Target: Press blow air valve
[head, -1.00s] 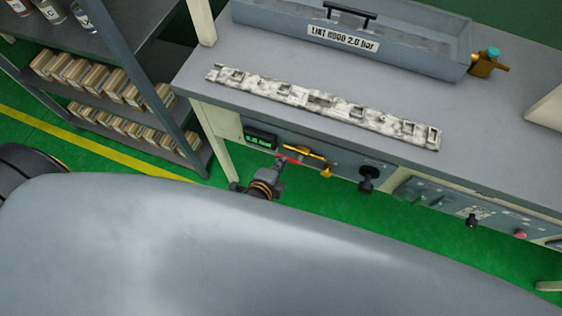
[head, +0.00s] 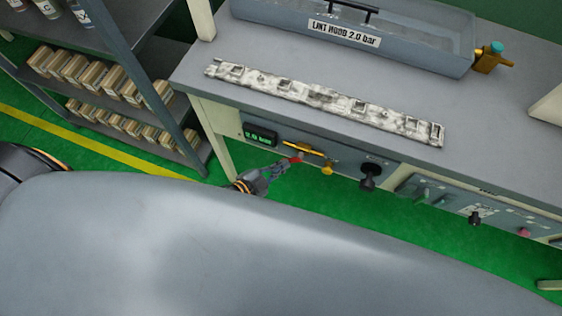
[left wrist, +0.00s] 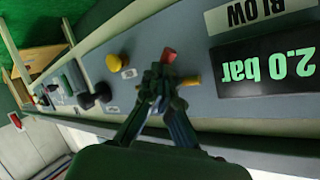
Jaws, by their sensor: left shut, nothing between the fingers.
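The blow air valve shows as a yellow bar (head: 303,147) with a red end piece (head: 294,159) on the bench's front panel. In the left wrist view, the red piece (left wrist: 169,56) shows just beyond the fingertips, and yellow parts (left wrist: 191,80) show beside them. My left gripper (head: 286,164) is shut and empty, its tips at the valve; it also fills the middle of the left wrist view (left wrist: 160,85). I cannot tell whether the tips touch the valve. A display (head: 260,134) beside it reads 2.0 bar, under a BLOW label (left wrist: 255,12). My right gripper is not in view.
A yellow knob (head: 327,169) and a black knob (head: 369,176) sit right of the valve. A mottled trim strip (head: 325,98) lies on the bench top (head: 215,92), before a grey trough (head: 420,55) labelled LINT HOOD 2.0 bar. A shelf (head: 130,75) with boxes stands left.

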